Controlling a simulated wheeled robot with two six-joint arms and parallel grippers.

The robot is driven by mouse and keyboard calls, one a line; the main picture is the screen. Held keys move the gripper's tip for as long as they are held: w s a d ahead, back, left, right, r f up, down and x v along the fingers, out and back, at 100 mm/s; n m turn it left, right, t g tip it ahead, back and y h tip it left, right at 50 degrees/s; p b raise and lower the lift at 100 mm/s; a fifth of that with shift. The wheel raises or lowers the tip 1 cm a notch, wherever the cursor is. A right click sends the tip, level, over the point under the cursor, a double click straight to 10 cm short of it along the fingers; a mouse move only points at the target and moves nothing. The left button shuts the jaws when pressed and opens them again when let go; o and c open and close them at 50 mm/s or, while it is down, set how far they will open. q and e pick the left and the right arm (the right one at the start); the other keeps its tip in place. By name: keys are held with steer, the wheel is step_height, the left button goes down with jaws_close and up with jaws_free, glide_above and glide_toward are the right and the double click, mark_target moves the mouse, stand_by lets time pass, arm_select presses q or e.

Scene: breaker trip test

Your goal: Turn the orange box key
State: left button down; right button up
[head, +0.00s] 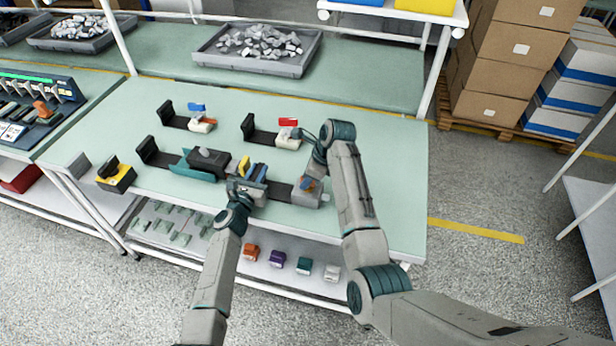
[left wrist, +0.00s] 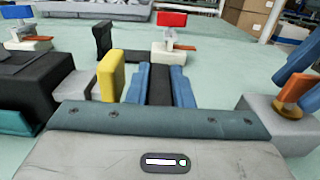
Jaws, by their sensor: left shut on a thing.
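The orange box key (head: 307,184) sits on a grey box (head: 309,199) at the right end of the nearest dark rail. In the left wrist view the orange key (left wrist: 297,88) rises from the grey box (left wrist: 284,128) at the right edge. My right gripper (head: 308,178) is at the key, and its blue fingers (left wrist: 302,62) flank it; whether they grip it is unclear. My left gripper (head: 251,174) is shut on a dark piece (left wrist: 158,86) on the same rail, just right of a yellow block (left wrist: 110,77). The piece is mostly hidden in the head view.
A black block (head: 207,159) stands left of the yellow block. Two more rails behind carry a white box with a red flag (head: 288,122) and one with a blue flag (head: 197,107). A yellow-and-black switch (head: 116,178) stands left. Bare table (head: 385,150) lies right.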

steer(key=v, duration=1.2)
steer(key=shift+a, duration=0.1)
arm_select(q)
steer(key=c, duration=1.2)
jaws_free()
